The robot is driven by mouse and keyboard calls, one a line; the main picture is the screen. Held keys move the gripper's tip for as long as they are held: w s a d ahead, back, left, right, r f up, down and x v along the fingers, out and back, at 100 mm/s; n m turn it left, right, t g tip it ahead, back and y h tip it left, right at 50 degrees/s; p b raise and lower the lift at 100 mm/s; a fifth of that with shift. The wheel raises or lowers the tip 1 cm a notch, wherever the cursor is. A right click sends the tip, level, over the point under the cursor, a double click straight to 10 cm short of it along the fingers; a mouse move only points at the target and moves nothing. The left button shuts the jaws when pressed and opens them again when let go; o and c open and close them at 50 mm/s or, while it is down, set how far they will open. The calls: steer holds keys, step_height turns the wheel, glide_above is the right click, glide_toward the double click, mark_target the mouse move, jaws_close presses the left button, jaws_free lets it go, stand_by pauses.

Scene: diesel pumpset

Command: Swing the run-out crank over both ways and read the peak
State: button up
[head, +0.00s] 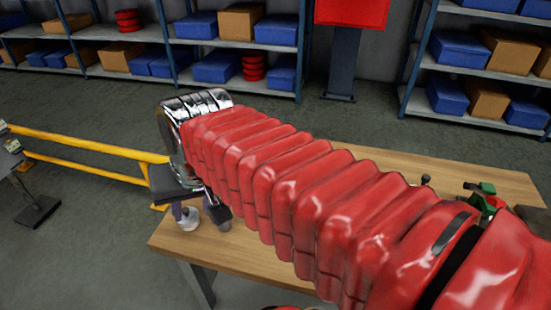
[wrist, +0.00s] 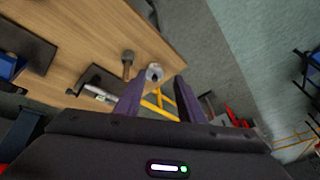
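My gripper (wrist: 156,100) is open in the wrist view, with its two dark purple fingers apart and the floor and a yellow rail showing between them. A pale grey round piece (wrist: 154,72) sits near the table corner, just beyond the fingertips. It also shows under my gripper in the head view (head: 190,218). A dark grey handle-like knob (wrist: 128,58) stands beside it. I cannot tell which of these belongs to the run-out crank. A black fixture with a silver part (wrist: 96,88) lies on the table close by. No readable peak value shows.
The wooden table (head: 225,252) holds a green clamp-like item (head: 484,190) at the right and a small dark knob (head: 426,180). A yellow rail (head: 85,145) stands on the floor at the left. Shelves with blue bins (head: 215,67) line the back.

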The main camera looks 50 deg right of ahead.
steer(key=w+d+r+m+g+y, duration=0.1)
steer(key=w+d+m, duration=0.3)
steer(key=d+m, duration=0.35)
steer(key=w+d+r+m+g+y, duration=0.1)
steer(key=w+d+m, duration=0.4)
steer(key=d, duration=0.4)
steer(key=s+d+f+m+y, duration=0.1)
steer(key=s+d+m, duration=0.1)
steer(key=d+m, duration=0.5)
steer(key=s+d+f+m+y, duration=0.1)
steer(key=d+m, duration=0.6)
steer(key=d, duration=0.7)
steer(key=shift+s+d+f+y, duration=0.3)
steer(key=shift+s+f, duration=0.15)
steer(key=shift+f, duration=0.15)
steer(key=shift+a+f, duration=0.1)
steer(key=shift+a, duration=0.05)
steer(key=x, duration=1.3)
steer(key=shift+w+f, duration=0.2)
steer(key=shift+w, duration=0.1)
steer(key=shift+a, duration=0.1)
steer(key=shift+c, duration=0.2)
jaws_close()
